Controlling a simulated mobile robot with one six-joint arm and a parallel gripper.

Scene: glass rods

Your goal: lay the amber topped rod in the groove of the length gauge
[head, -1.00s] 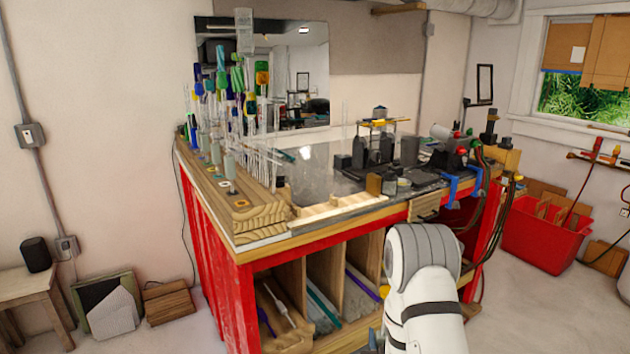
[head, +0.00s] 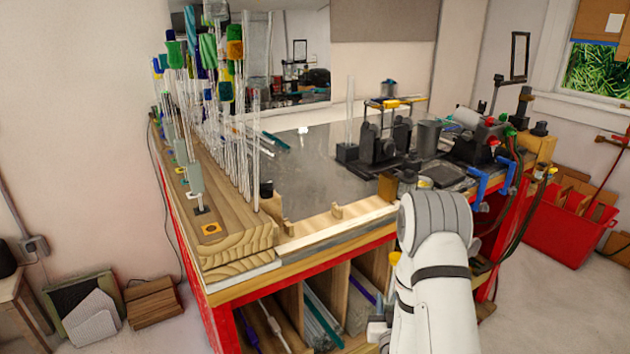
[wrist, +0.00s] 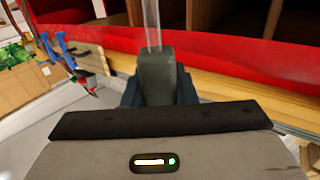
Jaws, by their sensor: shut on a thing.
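My gripper (wrist: 158,84) is shut on a grey-green grip block, seen in the wrist view between its dark fingertips. A clear glass rod (wrist: 151,24) runs out from this block past the top edge of that view. In the head view my gripper (head: 379,328) is partly hidden beside my white arm, low in front of the bench. A yellow-amber piece (head: 394,264) shows just above it and looks like the held rod's top. The length gauge looks to be the pale wooden strip (head: 350,221) with small upright posts along the bench's front edge.
A wooden rack (head: 232,241) with several upright, colour-topped glass rods stands at the bench's left. A dark slab (head: 308,180) lies bare mid-bench. Black apparatus (head: 382,147) stands at the right. Open shelves and red bench framing lie below the front edge.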

